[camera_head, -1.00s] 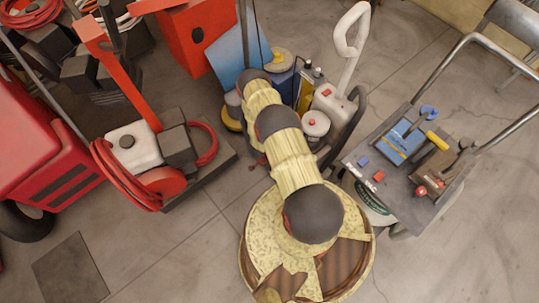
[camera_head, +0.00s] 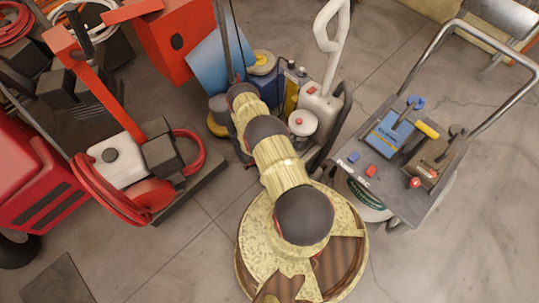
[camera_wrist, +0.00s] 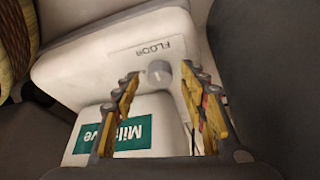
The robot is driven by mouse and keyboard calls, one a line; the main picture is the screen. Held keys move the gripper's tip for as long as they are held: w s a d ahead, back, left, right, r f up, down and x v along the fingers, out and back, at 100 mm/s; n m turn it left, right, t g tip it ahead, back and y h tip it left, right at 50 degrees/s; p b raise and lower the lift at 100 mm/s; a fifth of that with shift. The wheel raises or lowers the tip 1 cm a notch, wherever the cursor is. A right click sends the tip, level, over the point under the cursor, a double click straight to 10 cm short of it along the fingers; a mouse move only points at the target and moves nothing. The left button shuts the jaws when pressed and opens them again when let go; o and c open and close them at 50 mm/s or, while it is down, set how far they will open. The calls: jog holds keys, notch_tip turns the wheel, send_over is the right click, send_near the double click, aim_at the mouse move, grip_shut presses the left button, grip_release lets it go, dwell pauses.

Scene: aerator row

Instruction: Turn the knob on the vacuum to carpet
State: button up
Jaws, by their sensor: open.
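The vacuum shows close up in the wrist view as a white body (camera_wrist: 95,62) with a pale panel marked "FLOOR". A round grey knob (camera_wrist: 158,72) stands on that panel. A teal label (camera_wrist: 130,133) sits on a white part below it. My gripper (camera_wrist: 160,75) is open, with one finger on each side of the knob in the picture. I see no clear contact, and the depth gap cannot be told. No "carpet" mark is readable. In the head view my arm hides the gripper. A white upright machine (camera_head: 320,108) stands right of my arm there.
A cart (camera_head: 408,200) with a blue box (camera_head: 388,135) and several fittings stands to the right. A red-and-white machine (camera_head: 118,160) with red hose stands left. A red cabinet (camera_head: 180,38) and blue panel (camera_head: 217,62) are behind.

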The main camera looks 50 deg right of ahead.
jog(key=shift+d+f, duration=0.15)
jog(key=shift+f, duration=0.1)
jog(key=shift+c, duration=0.6)
grip_shut()
